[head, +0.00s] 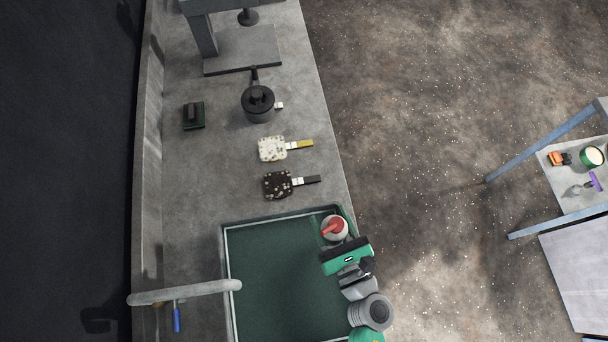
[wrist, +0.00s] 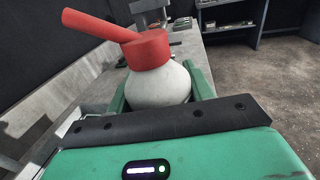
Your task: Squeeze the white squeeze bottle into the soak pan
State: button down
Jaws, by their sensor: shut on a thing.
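The white squeeze bottle (head: 342,237) has a red cap and a red angled nozzle. My gripper (head: 345,247) is shut on it, with green fingers on both sides of the white body. In the wrist view the bottle (wrist: 160,86) looks roughly upright, its nozzle pointing up and left. A wide dark green basin with a pale rim (head: 229,270), which looks like the soak pan, lies in the bench. In the head view the bottle is over the basin's upper right corner. Its height above the basin and any liquid cannot be told.
A grey tap (head: 185,292) reaches over the basin's left side. Above the basin on the bench (head: 205,190) lie a dark speckled block (head: 277,185), a white speckled block (head: 271,149), a black pot (head: 258,104) and a dark green block (head: 194,115). A side table stands at right.

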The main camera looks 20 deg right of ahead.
jog(key=shift+s+d+r, duration=0.1)
jog(key=shift+s+d, duration=0.1)
jog(key=shift+s, duration=0.4)
jog(key=shift+s+d, duration=0.15)
jog(key=shift+s, duration=0.45)
jog(key=d+n+b, duration=0.1)
jog(key=b, duration=0.1)
jog(key=shift+w+n+t+b, duration=0.15)
jog(key=shift+n+t+b, duration=0.15)
jog(key=shift+n+b, duration=0.1)
jog(key=d+n+b, duration=0.1)
jog(key=n+b, duration=0.1)
jog(key=d+n+t+b, duration=0.1)
jog(key=n+b, duration=0.1)
jog(key=b, duration=0.1)
jog(key=d+f+n+y+b, duration=0.1)
jog(key=n+b, duration=0.2)
jog(key=shift+w+f, duration=0.1)
jog(key=shift+w, duration=0.25)
jog(key=c, duration=1.1)
grip_release()
jog(key=shift+n+t, duration=0.3)
jog(key=shift+c, duration=0.2)
jog(key=shift+r, duration=0.25)
grip_shut()
